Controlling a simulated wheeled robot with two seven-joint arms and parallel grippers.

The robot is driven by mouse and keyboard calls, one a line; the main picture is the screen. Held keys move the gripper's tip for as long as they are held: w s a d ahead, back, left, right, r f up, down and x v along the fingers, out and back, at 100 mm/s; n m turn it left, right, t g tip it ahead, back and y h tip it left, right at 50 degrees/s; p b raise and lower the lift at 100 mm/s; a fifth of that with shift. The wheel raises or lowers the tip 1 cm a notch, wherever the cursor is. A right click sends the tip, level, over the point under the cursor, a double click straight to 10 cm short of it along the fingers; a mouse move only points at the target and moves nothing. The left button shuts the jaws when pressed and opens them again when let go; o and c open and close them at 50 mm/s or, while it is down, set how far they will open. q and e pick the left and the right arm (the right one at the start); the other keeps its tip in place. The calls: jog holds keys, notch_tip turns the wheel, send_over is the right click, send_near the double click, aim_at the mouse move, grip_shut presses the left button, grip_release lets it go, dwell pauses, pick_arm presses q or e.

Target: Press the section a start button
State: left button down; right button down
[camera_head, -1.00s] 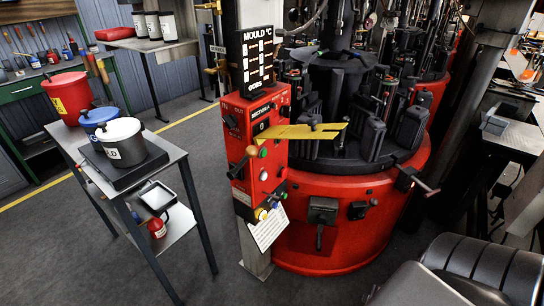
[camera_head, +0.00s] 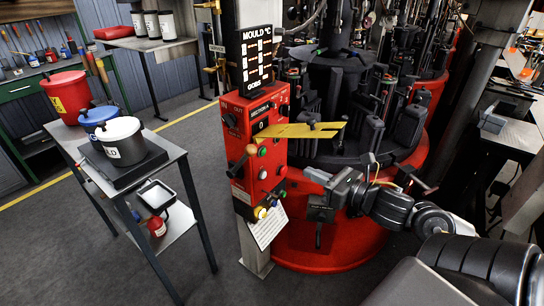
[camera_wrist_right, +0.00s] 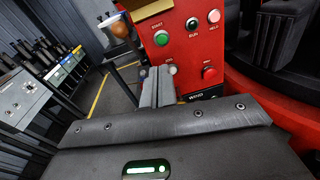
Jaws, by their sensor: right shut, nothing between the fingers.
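The red section A control box (camera_head: 243,170) stands on a post in the middle of the head view, with a column of buttons on its right face. In the right wrist view the green start button (camera_wrist_right: 161,38), labelled START, is on the red panel (camera_wrist_right: 185,50). The green button also shows in the head view (camera_head: 262,152). My right gripper (camera_head: 310,173) comes in from the right, close to the panel. Its fingers (camera_wrist_right: 157,72) are shut and empty, with the tips below the start button in the picture. Whether they touch the panel I cannot tell. My left gripper is not in view.
A yellow plate (camera_head: 300,131) juts right above the buttons. The round red machine (camera_head: 345,240) stands right of the box. A cart (camera_head: 165,165) with pots is left; floor between is clear.

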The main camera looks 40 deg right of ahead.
aim_at(264, 153)
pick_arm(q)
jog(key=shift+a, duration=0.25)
pick_arm(e)
jog(key=shift+n, duration=0.5)
jog(key=shift+w, duration=0.15)
